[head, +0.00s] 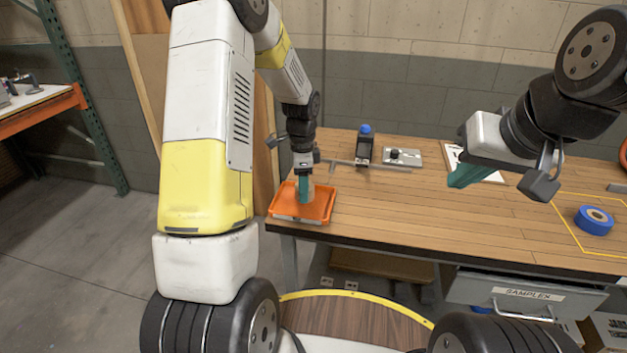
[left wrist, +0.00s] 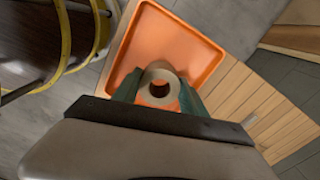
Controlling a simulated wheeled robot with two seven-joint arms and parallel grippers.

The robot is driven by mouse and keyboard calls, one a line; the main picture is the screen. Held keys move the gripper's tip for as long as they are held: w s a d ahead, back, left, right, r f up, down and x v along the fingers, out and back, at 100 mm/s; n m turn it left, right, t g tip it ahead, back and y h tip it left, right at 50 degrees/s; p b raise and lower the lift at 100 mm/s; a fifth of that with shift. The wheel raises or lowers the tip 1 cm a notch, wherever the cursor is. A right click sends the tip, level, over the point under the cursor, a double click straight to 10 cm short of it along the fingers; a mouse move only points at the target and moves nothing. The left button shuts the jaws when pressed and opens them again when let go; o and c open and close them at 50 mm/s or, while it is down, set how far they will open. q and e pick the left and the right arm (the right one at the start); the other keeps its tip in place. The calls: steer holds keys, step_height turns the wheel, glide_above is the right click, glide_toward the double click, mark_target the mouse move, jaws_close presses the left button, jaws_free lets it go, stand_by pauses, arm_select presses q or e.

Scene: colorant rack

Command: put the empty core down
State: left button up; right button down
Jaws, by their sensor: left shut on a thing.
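The empty core (left wrist: 160,88) is a pale tan cardboard ring, seen end-on in the left wrist view. My left gripper (left wrist: 158,92) has teal fingers on both sides of it and is shut on it. In the head view, my left gripper (head: 304,192) points down over the orange tray (head: 284,209) at the table's left end. The tray also shows in the left wrist view (left wrist: 200,42), empty apart from the core over it. I cannot tell whether the core touches the tray floor. My right gripper (head: 468,176) hangs over the table's right half; its fingertips look close together.
A blue tape roll (head: 594,221) lies inside a yellow outline at the right. A dark dispenser with a blue top (head: 365,147), a grey plate with a knob (head: 402,157) and a white sheet (head: 478,166) are at the back. The middle of the wooden table (head: 400,215) is clear.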

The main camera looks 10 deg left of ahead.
arm_select(q)
steer(key=shift+f, duration=1.2)
steer(key=shift+f, duration=0.15)
steer(key=o, duration=1.3)
